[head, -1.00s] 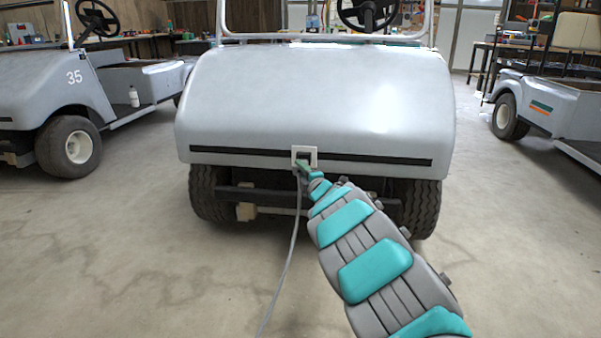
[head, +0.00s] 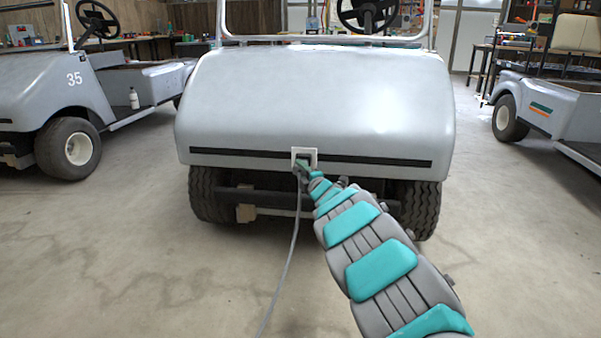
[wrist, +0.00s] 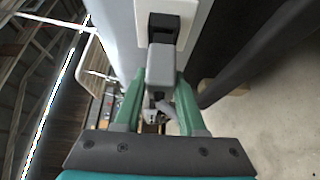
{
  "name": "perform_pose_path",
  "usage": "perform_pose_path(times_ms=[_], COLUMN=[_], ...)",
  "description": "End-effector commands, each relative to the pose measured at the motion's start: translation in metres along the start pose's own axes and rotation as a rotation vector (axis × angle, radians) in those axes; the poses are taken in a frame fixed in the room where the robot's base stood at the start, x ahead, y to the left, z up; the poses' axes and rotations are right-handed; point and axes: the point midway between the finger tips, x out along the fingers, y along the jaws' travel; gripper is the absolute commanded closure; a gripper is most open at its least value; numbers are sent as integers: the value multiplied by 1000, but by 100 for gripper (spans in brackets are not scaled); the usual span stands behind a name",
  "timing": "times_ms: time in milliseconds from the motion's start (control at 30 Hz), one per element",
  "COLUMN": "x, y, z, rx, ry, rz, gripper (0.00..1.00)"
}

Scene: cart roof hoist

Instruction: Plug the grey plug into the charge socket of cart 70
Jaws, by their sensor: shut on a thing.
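The grey plug (wrist: 161,66) is between the green fingers of my gripper (wrist: 160,84), which is shut on it. In the wrist view the plug lines up with the dark charge socket (wrist: 165,27) in its pale square plate; I cannot tell how far in it is. In the head view my gripper (head: 304,170) is at the lower part of the socket plate (head: 313,152) on the front of the middle cart (head: 320,95). No number shows on this cart. The plug is mostly hidden there by my gripper. A grey cable (head: 289,262) hangs from it to the floor.
A cart marked 35 (head: 85,100) stands at the left. Another cart (head: 548,108) with orange and green stripes stands at the right. A dark bumper bar (head: 250,195) runs below the middle cart's body. The concrete floor in front is clear except for the cable.

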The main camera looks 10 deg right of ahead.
Motion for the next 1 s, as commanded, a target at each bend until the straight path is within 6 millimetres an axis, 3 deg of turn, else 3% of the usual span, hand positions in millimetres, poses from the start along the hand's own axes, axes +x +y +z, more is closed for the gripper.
perform_pose_path(times_ms=[867, 900, 1000], x=[16, 16, 16], y=[1, 1, 1], z=[11, 11, 11], rx=[-1, -1, -1], ry=[-1, -1, -1], rz=[1, 1, 0], gripper=[100, 57, 46])
